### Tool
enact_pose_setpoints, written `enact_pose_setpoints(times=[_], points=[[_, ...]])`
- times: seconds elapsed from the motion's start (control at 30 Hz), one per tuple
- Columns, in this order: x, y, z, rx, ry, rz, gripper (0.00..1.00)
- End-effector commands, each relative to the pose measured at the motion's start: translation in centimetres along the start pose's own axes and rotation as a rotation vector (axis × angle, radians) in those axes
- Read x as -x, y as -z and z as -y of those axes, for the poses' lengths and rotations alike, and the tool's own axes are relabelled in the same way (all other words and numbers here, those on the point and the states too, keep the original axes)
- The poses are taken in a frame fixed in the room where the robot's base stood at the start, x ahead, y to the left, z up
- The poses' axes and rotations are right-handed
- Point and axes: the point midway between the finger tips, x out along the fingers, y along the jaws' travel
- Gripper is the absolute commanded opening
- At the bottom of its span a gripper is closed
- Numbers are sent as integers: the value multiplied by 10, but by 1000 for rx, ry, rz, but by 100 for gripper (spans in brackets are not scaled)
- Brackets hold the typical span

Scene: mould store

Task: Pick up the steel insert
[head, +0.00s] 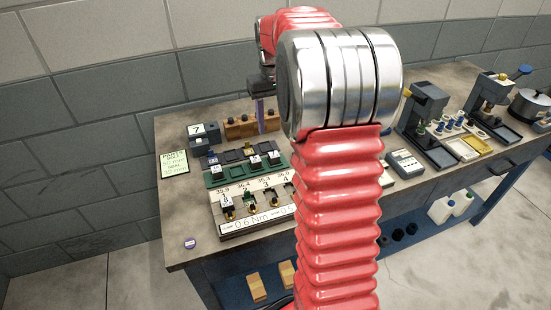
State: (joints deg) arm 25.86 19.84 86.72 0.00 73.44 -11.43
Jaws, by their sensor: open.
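My gripper (261,126) hangs over the back left of the bench, small and partly hidden behind my own red arm. It is open, with a purple finger pointing down beside the wooden blocks. I cannot pick out the steel insert for certain. Small dark pieces with white numbered tags sit in the green tray (212,184) and in the front rack (232,233) marked 0.6 Nm. These parts are too small to tell their material. My arm covers the middle of the bench.
Wooden blocks (233,131) with dark tops stand behind the green tray. A block marked 7 (205,131) and a parts card (174,163) are at the left. Two dark presses (424,108) stand at the right. A purple disc (190,243) lies near the front left edge.

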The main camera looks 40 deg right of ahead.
Motion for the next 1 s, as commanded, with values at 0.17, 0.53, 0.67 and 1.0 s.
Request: enact_pose_setpoints(times=[0.17,0.53,0.67,1.0], points=[[-28,-1,0,-1,1,3,47],[-69,0,-1,-2,0,0,47],[-69,0,-1,-2,0,-1,47],[-80,-1,-2,-3,1,3,47]])
